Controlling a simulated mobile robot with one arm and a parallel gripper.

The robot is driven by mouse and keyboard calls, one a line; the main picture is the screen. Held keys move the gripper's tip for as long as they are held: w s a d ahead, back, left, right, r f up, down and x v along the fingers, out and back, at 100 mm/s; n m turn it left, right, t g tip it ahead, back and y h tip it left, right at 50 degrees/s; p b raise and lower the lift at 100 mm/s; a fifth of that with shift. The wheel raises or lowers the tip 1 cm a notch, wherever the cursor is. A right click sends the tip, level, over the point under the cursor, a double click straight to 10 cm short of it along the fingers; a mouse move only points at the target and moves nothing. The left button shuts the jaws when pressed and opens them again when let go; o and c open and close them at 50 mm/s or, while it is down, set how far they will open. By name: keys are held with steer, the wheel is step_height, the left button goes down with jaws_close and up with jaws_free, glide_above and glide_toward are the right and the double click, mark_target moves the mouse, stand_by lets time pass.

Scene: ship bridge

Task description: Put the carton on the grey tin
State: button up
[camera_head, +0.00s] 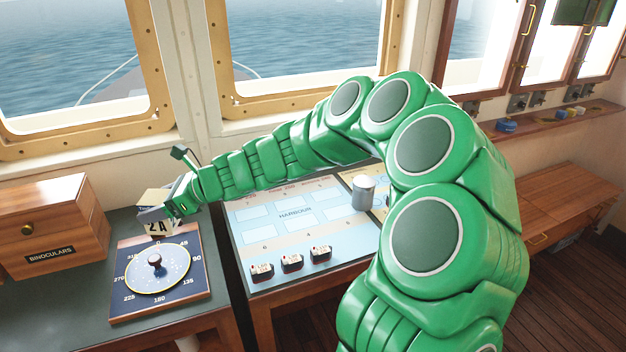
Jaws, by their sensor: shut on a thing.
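My gripper (158,212) is at the left, at the end of my green arm, above the far edge of a compass-dial board. It is shut on a small cream and yellowish carton (157,229) marked "2A". The grey jaws cover the carton's middle, and its top and lower part show. The carton appears to be held above the board, but the exact gap is hard to tell. The grey tin (363,194), a short cylinder with a pale top, stands upright on the right part of the light blue harbour chart.
The compass board (125,302) has a knob on its dial. A wooden binoculars box (50,222) stands to its left. Three small boxes (292,264) line the chart's (290,231) front edge. A gap separates the two desks. Windows rise behind; a wooden bench (550,205) is at right.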

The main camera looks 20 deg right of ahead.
steer(key=w+d+r+m+t+h, duration=0.1)
steer(key=d+r+m+t+h, duration=0.1)
steer(key=d, duration=1.1)
steer(key=w+d+r+m+t+h, duration=0.1)
steer(key=d+r+m+t, duration=0.15)
steer(key=d, duration=1.15)
steer(key=s+d+r+m+t+h, duration=0.15)
steer(key=s+d, duration=0.25)
steer(key=d, duration=0.7)
steer(key=s+d+r+m+t+h, duration=0.1)
steer(key=s+d+m+t+h, duration=0.3)
steer(key=d, duration=0.8)
steer(key=n+g, duration=0.1)
steer(key=g, duration=0.1)
glide_above(365, 181)
steer(key=shift+y, duration=0.45)
steer(key=shift+f, duration=4.85)
steer(key=shift+a+f, duration=0.1)
steer(key=shift+f, duration=1.4)
steer(key=o, duration=1.3)
steer(key=shift+f, duration=0.1)
